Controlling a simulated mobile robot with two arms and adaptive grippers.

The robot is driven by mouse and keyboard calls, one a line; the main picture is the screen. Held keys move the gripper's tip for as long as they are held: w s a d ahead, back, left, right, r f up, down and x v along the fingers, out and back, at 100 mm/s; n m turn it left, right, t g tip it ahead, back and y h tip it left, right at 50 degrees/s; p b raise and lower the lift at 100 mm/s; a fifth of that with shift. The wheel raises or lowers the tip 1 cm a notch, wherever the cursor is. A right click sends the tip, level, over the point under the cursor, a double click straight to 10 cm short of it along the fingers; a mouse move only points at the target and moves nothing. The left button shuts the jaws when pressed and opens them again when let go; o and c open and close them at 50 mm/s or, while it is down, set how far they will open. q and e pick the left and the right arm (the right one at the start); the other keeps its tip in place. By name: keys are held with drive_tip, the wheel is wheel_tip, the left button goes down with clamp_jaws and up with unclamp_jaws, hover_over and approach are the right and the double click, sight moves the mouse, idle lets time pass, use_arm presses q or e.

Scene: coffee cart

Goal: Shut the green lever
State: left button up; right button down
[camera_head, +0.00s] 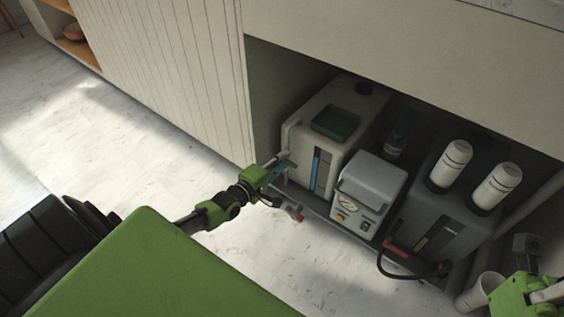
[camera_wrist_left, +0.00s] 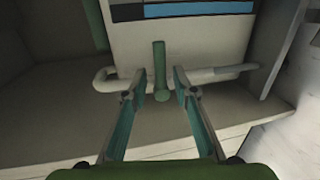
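The green lever (camera_wrist_left: 159,65) shows in the left wrist view as a short bar. It stands up from the white pipe (camera_wrist_left: 215,76), which crosses the lower front of the white tank (camera_wrist_left: 205,38). My left gripper (camera_wrist_left: 160,90) is open. Its teal fingers are spread to either side of the lever's lower end, with a gap on both sides. In the head view my left gripper (camera_head: 283,168) is at the left front of the white tank (camera_head: 318,146); the lever cannot be told apart from the fingers there. A green part of my right arm shows at the lower right; its fingers are unclear.
A grey-white machine (camera_head: 368,191) stands right of the tank. A dark tank (camera_head: 446,205) with two white bottles (camera_head: 451,163) (camera_head: 497,185) on top and a black hose (camera_head: 415,276) is further right. The cabinet wall (camera_head: 205,70) is left. The floor (camera_head: 145,150) is open in front.

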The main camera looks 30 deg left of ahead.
use_arm(q)
drive_tip(key=shift+s, duration=0.1)
drive_tip(key=d+v, duration=0.1)
drive_tip(key=v, duration=1)
drive_tip(key=shift+s+a, duration=0.4)
drive_tip(key=shift+a, duration=0.05)
drive_tip(key=shift+r, duration=0.15)
